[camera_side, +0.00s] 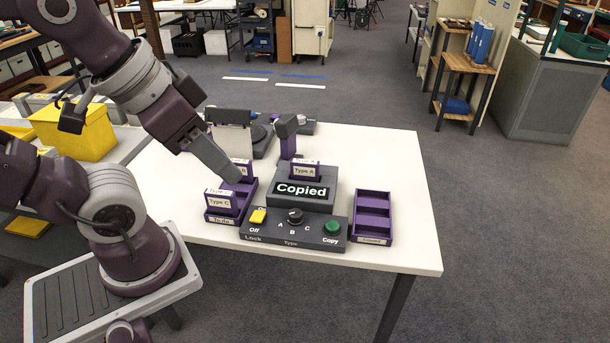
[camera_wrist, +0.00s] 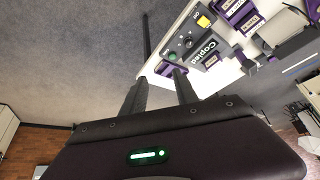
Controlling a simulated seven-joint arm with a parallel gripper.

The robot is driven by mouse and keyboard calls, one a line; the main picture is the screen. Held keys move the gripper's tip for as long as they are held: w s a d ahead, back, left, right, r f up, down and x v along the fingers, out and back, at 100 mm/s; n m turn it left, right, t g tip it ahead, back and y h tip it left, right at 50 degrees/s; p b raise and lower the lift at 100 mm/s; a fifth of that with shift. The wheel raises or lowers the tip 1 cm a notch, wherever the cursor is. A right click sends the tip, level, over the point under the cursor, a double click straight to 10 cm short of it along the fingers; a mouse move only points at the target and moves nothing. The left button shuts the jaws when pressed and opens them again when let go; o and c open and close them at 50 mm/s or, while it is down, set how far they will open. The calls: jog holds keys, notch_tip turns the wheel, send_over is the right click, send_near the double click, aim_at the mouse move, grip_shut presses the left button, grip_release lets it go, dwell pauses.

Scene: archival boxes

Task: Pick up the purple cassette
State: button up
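Purple cassettes with white labels show in several places. A Type A cassette (camera_side: 305,171) stands in the top of the grey copier (camera_side: 302,203), whose screen reads "Copied". A Type C cassette (camera_side: 220,202) stands in the front of the left purple tray (camera_side: 222,218). Another cassette (camera_side: 243,166) stands at that tray's back, partly hidden by my gripper. My gripper (camera_side: 232,176) overlaps the left tray in the side view; its height above it is unclear. In the wrist view my gripper (camera_wrist: 160,76) has its fingers apart with nothing between them. The copier (camera_wrist: 210,50) shows beyond them.
A purple tray (camera_side: 373,213) on the right has empty slots. The control panel has a yellow Lock switch (camera_side: 258,216), a Type knob (camera_side: 295,215) and a green Copy button (camera_side: 332,227). Dark equipment (camera_side: 288,135) stands behind the copier. The white table (camera_side: 405,180) is clear at right.

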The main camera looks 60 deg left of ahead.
jog(key=o, duration=1.3)
jog(key=shift+c, duration=0.2)
jog(key=n+g, duration=0.5)
jog(key=n, duration=0.3)
send_over(305, 161)
jog(key=d, duration=0.3)
notch_tip(305, 161, down, 17)
jog(key=shift+n+g, duration=0.3)
jog(key=shift+n, duration=0.2)
jog(key=f, duration=0.1)
jog(key=a+f, duration=0.1)
jog(key=f, duration=0.2)
jog(key=shift+a+f, duration=0.25)
jog(key=shift+a, duration=0.1)
jog(key=f, duration=0.4)
jog(key=a+f, duration=0.1)
jog(key=f, duration=0.2)
jog(key=shift+a+f, duration=0.1)
